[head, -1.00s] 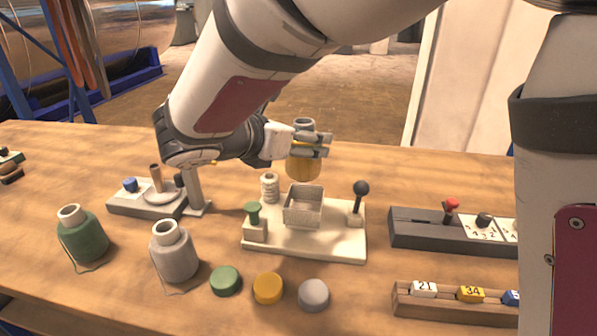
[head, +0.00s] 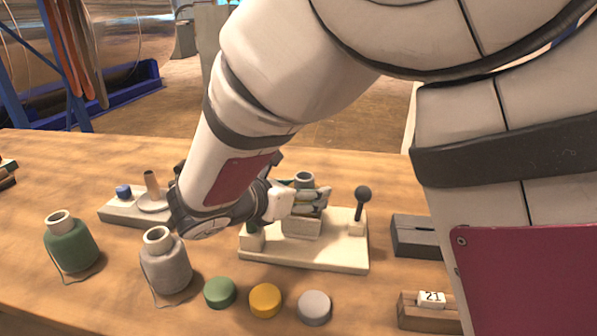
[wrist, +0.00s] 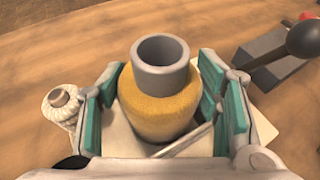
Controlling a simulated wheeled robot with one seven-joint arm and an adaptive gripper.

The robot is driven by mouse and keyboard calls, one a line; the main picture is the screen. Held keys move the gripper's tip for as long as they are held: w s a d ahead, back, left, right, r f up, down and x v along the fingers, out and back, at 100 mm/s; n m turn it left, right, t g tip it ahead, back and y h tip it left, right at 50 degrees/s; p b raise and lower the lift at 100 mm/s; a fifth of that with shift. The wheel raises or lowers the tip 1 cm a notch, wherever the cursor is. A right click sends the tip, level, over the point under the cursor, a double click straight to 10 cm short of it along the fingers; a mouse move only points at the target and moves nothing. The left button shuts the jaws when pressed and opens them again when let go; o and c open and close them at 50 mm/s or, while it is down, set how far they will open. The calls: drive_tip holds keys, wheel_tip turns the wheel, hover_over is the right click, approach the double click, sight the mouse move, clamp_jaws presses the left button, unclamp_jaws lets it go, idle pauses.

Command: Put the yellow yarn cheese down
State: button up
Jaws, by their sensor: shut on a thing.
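The yellow yarn cheese (wrist: 155,108) is a fat yellow winding on a grey tube, upright between the teal pads of my gripper (wrist: 160,112). In the head view my gripper (head: 318,197) is shut on it, and only the cheese's grey tube top (head: 304,178) shows clearly; the fingers hide the yellow yarn. The cheese is over or at the small metal box (head: 302,226) on the cream-coloured fixture (head: 310,256). I cannot tell whether its bottom touches the box.
A black-knobbed lever (head: 362,200) stands right of my gripper. A green yarn cheese (head: 70,243) and a grey one (head: 166,262) stand at left. Green (head: 219,292), yellow (head: 265,300) and grey (head: 314,307) discs lie in front. A dark block (head: 415,236) is at right.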

drive_tip(key=shift+f, duration=0.15)
drive_tip(key=o, duration=1.4)
